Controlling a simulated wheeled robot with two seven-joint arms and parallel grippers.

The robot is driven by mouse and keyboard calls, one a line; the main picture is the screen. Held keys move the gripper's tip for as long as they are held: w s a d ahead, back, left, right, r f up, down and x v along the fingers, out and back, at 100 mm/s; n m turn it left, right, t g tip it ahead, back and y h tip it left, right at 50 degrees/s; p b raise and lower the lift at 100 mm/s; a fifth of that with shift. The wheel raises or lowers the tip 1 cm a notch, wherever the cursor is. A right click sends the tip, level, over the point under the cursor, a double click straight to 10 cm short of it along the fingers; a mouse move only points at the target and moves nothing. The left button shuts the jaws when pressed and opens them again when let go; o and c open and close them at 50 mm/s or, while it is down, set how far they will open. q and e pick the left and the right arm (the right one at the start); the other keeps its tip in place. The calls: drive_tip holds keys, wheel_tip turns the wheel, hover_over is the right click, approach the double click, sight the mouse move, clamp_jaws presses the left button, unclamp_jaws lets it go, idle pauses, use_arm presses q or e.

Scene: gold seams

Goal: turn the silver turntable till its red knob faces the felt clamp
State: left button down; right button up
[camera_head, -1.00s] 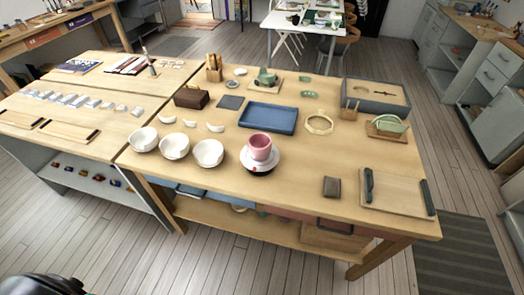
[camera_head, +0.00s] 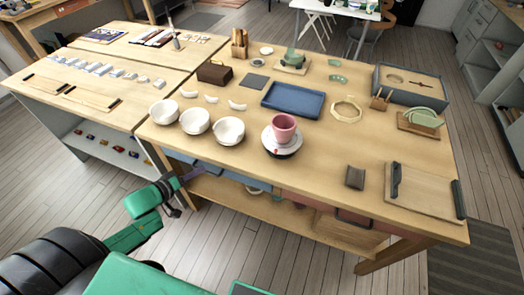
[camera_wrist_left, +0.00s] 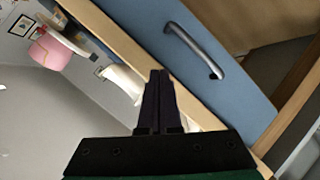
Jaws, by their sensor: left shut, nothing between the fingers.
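The silver turntable (camera_head: 281,143) stands near the table's front edge, with a white saucer and a pink cup (camera_head: 284,127) on it. A small red spot, likely its red knob (camera_head: 276,151), shows at its front. Which thing is the felt clamp I cannot tell; a pale ring (camera_head: 346,109) lies behind and right of the turntable. My left gripper (camera_head: 197,175) is shut and empty, low in front of the table's front edge, left of the turntable. In the left wrist view its shut fingers (camera_wrist_left: 159,74) are before the table edge; the cup (camera_wrist_left: 50,47) shows at upper left.
White bowls (camera_head: 197,121) stand left of the turntable, near the front edge. A blue tray (camera_head: 293,101) lies behind it. A blue drawer (camera_wrist_left: 205,75) with a dark handle is close to my left gripper.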

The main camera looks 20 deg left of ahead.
use_arm(q)
drive_tip(key=w+d+r+n+h, duration=0.1)
drive_tip(key=d+r+h, duration=0.5)
drive_tip(key=d+r, duration=0.5)
drive_tip(key=x, duration=0.3)
drive_tip(key=b+x, duration=0.1)
drive_tip(key=x, duration=0.6)
drive_tip(key=shift+w+r, duration=0.2)
drive_tip(key=shift+r, duration=0.05)
drive_tip(key=d, duration=0.1)
drive_tip(key=d+f, duration=0.1)
drive_tip(key=shift+d, duration=0.4)
drive_tip(key=shift+d+f, duration=0.15)
drive_tip(key=shift+d, duration=0.35)
use_arm(e)
drive_tip(key=shift+w+f, duration=0.15)
drive_tip(key=shift+f, duration=0.6)
use_arm(q)
drive_tip(key=shift+a, duration=0.1)
